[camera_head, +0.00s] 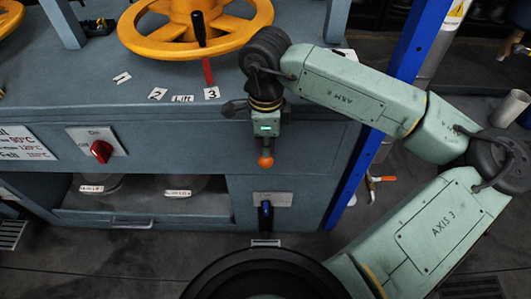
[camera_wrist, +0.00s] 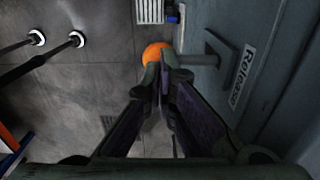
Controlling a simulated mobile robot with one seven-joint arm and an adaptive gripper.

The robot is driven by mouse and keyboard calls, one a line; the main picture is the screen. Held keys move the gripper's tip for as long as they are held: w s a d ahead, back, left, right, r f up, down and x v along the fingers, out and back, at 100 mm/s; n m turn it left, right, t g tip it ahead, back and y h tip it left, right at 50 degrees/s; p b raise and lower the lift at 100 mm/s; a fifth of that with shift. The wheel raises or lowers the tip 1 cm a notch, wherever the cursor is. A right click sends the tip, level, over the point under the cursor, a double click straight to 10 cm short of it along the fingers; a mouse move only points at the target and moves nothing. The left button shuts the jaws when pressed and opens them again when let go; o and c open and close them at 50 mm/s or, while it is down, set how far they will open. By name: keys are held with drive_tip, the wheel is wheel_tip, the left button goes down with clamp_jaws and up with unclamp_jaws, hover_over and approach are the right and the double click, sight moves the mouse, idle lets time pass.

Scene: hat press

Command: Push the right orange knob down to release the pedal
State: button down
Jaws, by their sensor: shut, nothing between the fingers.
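One round orange knob (camera_head: 265,162) shows at the front of the blue-grey press, and it is also in the wrist view (camera_wrist: 155,53). My gripper (camera_wrist: 163,80) is shut and empty. Its fingertips are right at the knob and overlap its lower edge in the wrist view; I cannot tell if they touch. In the head view my gripper (camera_head: 265,148) points down just above the knob. The pedal cannot be made out.
The press top (camera_head: 60,75) carries a yellow handwheel (camera_head: 195,28) and number tags. A red switch (camera_head: 101,150) and a dark blue switch (camera_head: 265,215) are on its front. A blue post (camera_head: 395,90) stands right of the press. Two dark rods with white ends (camera_wrist: 76,39) show over the floor.

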drive_tip(key=shift+f+b, duration=2.05)
drive_tip(key=shift+b, duration=0.15)
drive_tip(key=shift+r, duration=0.15)
drive_tip(key=shift+r+p, duration=2.1)
drive_tip(key=shift+r, duration=1.9)
